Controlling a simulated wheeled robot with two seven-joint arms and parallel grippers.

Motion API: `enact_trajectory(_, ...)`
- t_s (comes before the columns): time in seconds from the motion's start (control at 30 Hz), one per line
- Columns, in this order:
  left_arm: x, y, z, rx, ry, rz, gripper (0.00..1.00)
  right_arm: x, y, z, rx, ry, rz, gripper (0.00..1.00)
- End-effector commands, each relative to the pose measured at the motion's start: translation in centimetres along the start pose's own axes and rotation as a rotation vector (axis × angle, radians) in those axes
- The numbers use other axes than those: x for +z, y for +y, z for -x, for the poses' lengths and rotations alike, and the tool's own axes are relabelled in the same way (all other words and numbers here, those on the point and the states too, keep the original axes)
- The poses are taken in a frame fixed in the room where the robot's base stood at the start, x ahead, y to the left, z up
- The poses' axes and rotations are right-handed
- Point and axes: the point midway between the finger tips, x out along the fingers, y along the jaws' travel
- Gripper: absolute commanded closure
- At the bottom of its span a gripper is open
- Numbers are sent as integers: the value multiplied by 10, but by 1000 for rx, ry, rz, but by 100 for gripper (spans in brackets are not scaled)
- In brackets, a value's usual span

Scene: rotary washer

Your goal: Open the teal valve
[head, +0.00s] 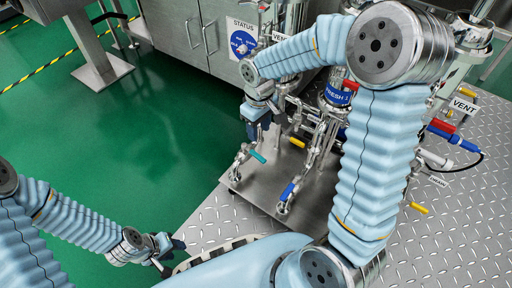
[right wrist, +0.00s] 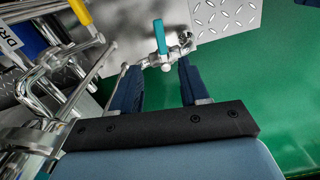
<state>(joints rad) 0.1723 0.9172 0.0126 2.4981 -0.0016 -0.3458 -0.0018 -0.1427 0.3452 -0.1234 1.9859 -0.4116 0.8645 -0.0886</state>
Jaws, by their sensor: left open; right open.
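The teal valve handle (head: 258,156) sits on a steel pipe fitting low at the front of the piping, left of a blue-handled valve (head: 288,191). In the right wrist view, the teal valve (right wrist: 159,37) stands just beyond my fingertips, its handle pointing up the picture and its steel body lying between the finger lines. My right gripper (head: 254,130) is open and empty, above and slightly left of the teal handle in the head view. Its two dark fingers show apart in the right wrist view (right wrist: 157,70). My left gripper (head: 170,257) is open and empty at lower left, far from the valve.
Steel pipes (right wrist: 55,90) and a yellow handle (right wrist: 80,11) crowd the left of the right wrist view. More valves, including a yellow handle (head: 297,142), stand right of the teal one. Green floor (head: 150,130) to the left is clear.

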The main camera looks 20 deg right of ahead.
Motion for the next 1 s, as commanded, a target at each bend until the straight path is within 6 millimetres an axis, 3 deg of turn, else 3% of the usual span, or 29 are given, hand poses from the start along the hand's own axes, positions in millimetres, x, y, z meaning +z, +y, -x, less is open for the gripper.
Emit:
enact_trajectory(0.3,-1,-9,-22,-1,6,1,57,1,0,-78,-2,-5,0,55)
enact_trajectory(0.5,-1,-12,-30,-1,8,2,57,0,0,-109,-1,-1,0,55)
enact_trajectory(0.67,-2,-12,-32,-1,10,2,57,0,0,-120,0,0,0,55)
enact_trajectory(0.93,-2,-12,-32,-1,10,2,57,0,0,-120,0,0,-1,55)
enact_trajectory(1.0,-2,-12,-32,-1,10,2,57,0,0,-120,-1,0,-1,63)
